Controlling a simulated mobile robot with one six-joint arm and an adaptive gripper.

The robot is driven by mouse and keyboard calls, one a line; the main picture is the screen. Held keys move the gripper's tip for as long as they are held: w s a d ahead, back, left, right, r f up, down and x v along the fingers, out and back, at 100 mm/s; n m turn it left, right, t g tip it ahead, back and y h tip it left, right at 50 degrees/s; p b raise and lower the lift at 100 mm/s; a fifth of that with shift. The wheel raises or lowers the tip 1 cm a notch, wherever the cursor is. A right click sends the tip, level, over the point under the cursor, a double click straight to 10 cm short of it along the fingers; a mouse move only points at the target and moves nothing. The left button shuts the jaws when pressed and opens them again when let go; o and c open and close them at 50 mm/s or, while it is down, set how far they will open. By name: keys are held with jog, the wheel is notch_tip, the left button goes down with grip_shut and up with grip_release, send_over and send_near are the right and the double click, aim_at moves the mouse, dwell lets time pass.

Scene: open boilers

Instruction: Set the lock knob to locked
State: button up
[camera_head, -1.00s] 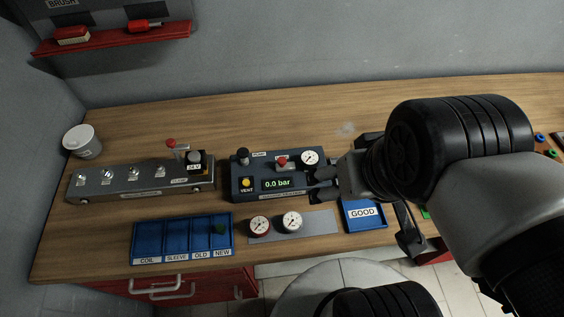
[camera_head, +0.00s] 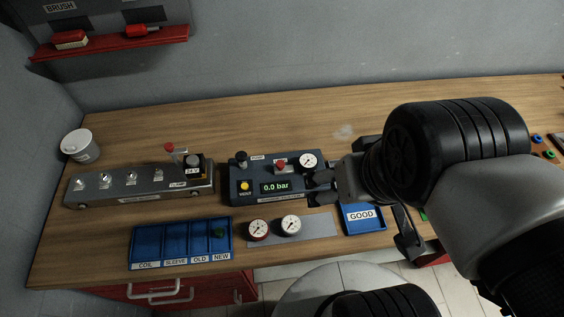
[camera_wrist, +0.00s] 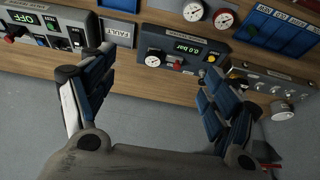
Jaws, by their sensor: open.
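The dark blue-grey tester box (camera_head: 262,201) stands mid-bench with a display reading 0.0 bar (camera_head: 275,187). On it are a black knob (camera_head: 242,160), a red knob (camera_head: 281,165), a yellow VENT button (camera_head: 245,186) and a gauge (camera_head: 308,160). The small labels are unreadable, so I cannot tell which knob is the lock knob or its setting. My gripper (camera_head: 321,183) is at the box's right end in the head view. In the wrist view my gripper (camera_wrist: 155,65) is open and empty, its fingers spread; the red knob (camera_wrist: 178,65) shows between them.
A grey panel with several sockets (camera_head: 140,189) stands left of the box. A blue divided tray (camera_head: 181,241), two loose gauges on a grey plate (camera_head: 320,227) and a blue GOOD tray (camera_head: 363,221) lie in front. The bench behind is mostly clear (camera_head: 230,120).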

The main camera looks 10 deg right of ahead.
aim_at(280, 163)
jog(key=shift+c, duration=0.4)
